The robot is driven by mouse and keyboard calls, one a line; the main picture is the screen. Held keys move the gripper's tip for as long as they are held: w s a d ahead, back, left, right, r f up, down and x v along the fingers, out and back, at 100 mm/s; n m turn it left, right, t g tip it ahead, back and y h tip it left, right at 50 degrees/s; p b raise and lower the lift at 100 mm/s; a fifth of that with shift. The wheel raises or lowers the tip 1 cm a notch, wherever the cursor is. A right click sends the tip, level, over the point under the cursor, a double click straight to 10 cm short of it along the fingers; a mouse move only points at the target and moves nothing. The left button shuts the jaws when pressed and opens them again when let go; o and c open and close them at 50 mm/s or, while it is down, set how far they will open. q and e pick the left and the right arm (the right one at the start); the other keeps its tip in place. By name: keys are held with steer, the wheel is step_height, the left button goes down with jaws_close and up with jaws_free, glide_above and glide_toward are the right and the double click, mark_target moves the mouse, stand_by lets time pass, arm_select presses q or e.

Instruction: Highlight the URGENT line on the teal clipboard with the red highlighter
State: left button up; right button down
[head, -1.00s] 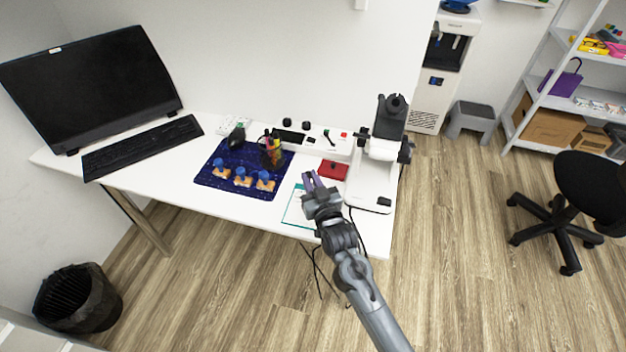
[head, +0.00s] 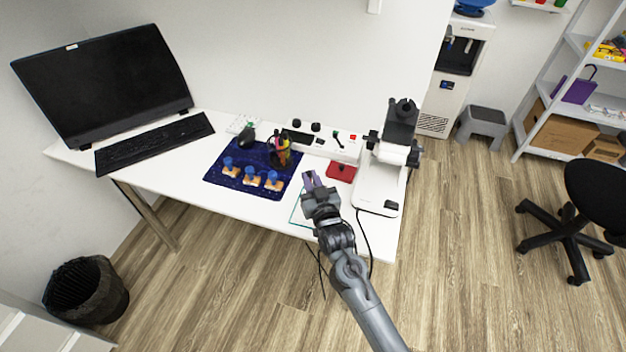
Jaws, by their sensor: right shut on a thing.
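The teal clipboard (head: 298,213) lies at the front edge of the white table, with a pale sheet on it and a thin teal border showing. My right gripper (head: 312,178) and its wrist cover much of it, and the URGENT line cannot be made out. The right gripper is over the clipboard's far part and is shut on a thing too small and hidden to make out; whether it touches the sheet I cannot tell. A dark cup with colourful pens (head: 281,154) stands behind; no red highlighter can be told apart. My left gripper is not in view.
A blue mat (head: 222,178) with several blue-topped stamps (head: 251,176) lies left of the clipboard. A red pad (head: 341,172) and a microscope (head: 399,140) stand to the right, with a white control panel (head: 318,143) behind. A monitor (head: 105,88) and keyboard (head: 155,143) fill the left.

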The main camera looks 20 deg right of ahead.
steer(key=shift+w+a, duration=0.55)
steer(key=shift+a, duration=0.3)
steer(key=shift+w+a, duration=0.2)
steer(key=shift+a, duration=0.2)
steer(key=shift+r+p, duration=0.1)
steer(key=shift+p, duration=0.2)
step_height(320, 180, up, 7)
steer(key=p, duration=0.7)
steer(key=shift+d, duration=0.1)
stand_by(0.3)
